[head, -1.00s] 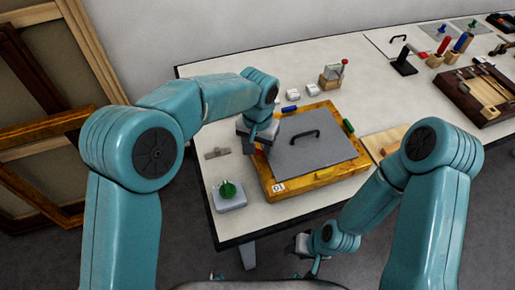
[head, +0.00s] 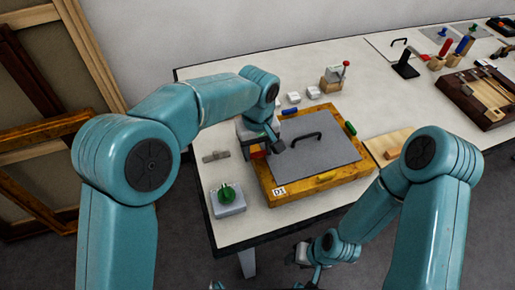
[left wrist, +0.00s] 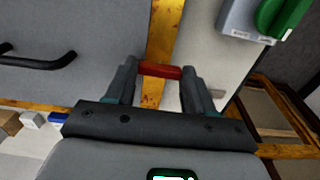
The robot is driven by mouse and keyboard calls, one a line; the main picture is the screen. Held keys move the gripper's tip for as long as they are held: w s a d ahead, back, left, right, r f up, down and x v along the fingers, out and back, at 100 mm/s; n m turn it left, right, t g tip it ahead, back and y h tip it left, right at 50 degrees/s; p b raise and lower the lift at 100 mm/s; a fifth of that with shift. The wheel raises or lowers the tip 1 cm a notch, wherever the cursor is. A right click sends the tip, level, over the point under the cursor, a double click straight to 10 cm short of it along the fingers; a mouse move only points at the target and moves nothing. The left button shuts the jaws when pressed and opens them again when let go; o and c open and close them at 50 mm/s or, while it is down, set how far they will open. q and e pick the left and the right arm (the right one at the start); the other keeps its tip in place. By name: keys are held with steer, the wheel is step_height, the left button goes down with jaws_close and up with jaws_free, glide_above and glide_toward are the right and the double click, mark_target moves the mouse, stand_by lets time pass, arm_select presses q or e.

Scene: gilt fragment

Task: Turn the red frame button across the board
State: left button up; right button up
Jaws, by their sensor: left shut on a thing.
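The gilt frame (head: 262,183) lies on the table with a grey board (head: 318,158) and its black handle in it. The red button (left wrist: 160,70) sits at the frame's left rail and lies crosswise over the gilt strip in the left wrist view. My left gripper (left wrist: 158,80) is shut on it, one finger at each end; the fingers hide whether its end overlaps the board. In the head view my left gripper (head: 268,149) is over that rail, with a bit of red showing. A green button (head: 350,128) and a yellow button (head: 326,177) sit on other rails. My right gripper (head: 303,258) hangs off the table's front edge.
A grey box with a green knob (head: 227,194) stands left of the frame, near a small grey metal piece (head: 216,156). White blocks (head: 313,92) and a red-knobbed stand (head: 334,79) are behind.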

mark_target(257, 153)
arm_select(q)
steer(key=shift+f, duration=0.1)
stand_by(0.3)
steer(key=o, duration=1)
steer(key=shift+o, duration=0.2)
step_height(257, 153, up, 16)
steer(key=p, duration=0.1)
steer(key=shift+r, duration=0.2)
